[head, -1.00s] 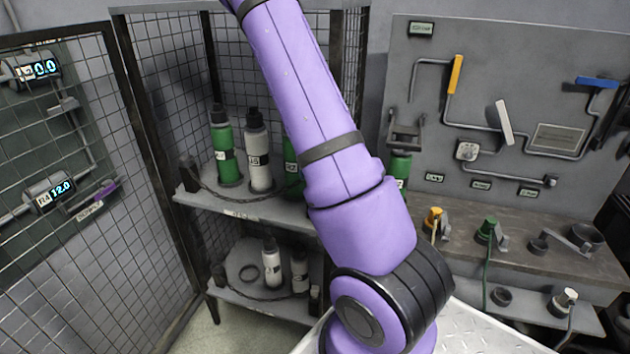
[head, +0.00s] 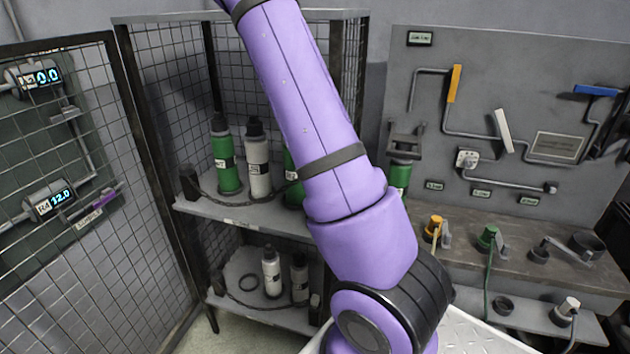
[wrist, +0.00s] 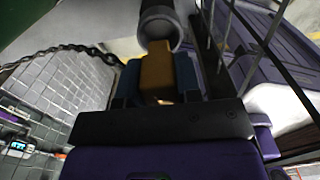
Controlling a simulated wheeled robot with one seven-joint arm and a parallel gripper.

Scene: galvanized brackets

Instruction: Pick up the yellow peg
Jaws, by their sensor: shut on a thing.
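The yellow peg (wrist: 157,66) shows in the wrist view as an upright yellow block between the blue finger pads of my gripper (wrist: 159,82). The gripper is shut on it, one pad on each side. The peg's lower end is hidden by the dark gripper body. Its far end is close to a dark round tube opening (wrist: 160,25); I cannot tell whether they touch. In the head view my purple arm runs up out of the picture, so neither gripper nor peg shows there.
A mesh shelf (head: 240,219) holds a green bottle (head: 226,165), a white bottle (head: 258,170) and others. A chain (wrist: 60,50) and metal bars (wrist: 222,35) are close by the gripper. A panel (head: 505,95) with pipes and levers stands at the right above a bench.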

